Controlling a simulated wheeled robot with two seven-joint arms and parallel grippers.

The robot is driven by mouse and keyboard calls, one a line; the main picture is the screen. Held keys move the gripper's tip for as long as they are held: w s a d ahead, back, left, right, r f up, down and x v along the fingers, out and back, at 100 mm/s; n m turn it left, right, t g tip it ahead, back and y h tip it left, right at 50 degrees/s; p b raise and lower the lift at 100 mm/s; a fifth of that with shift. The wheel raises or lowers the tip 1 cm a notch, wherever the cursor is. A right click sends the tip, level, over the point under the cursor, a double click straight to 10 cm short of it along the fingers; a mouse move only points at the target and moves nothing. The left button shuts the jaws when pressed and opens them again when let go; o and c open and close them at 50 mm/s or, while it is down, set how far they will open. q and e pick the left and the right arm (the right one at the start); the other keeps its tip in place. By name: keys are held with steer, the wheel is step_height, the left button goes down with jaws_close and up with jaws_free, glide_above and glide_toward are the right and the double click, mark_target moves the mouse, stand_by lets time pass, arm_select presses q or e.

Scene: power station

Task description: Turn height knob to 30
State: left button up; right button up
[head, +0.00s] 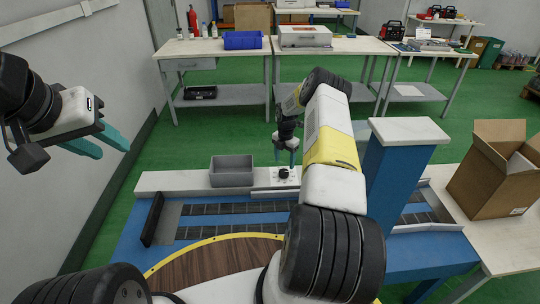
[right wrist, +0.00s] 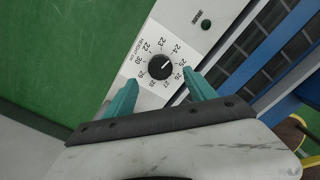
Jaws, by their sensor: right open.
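The height knob (right wrist: 161,66) is a round black dial on a white panel (right wrist: 185,27), with numbers from 22 to 30 around it. Its white mark appears to point to the right, about toward 25; it is too small to read exactly. In the head view the knob (head: 284,172) sits on the conveyor's far white ledge. My right gripper (right wrist: 162,79) is open, its teal fingers on either side of the dial's lower part in the picture, apparently not touching it. In the head view the right gripper (head: 286,152) points down above the knob. My left gripper (head: 113,150) is open and empty at the left.
A grey bin (head: 231,171) stands on the ledge left of the knob. A blue post (head: 398,175) rises right of my right arm, and an open cardboard box (head: 490,178) stands on the right table.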

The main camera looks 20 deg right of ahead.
mark_target(284, 171)
step_height(284, 171, down, 6)
steer(key=shift+f, duration=0.15)
steer(key=shift+c, duration=0.3)
steer(key=c, duration=1.3)
steer(key=shift+c, duration=0.2)
steer(key=shift+m, duration=0.3)
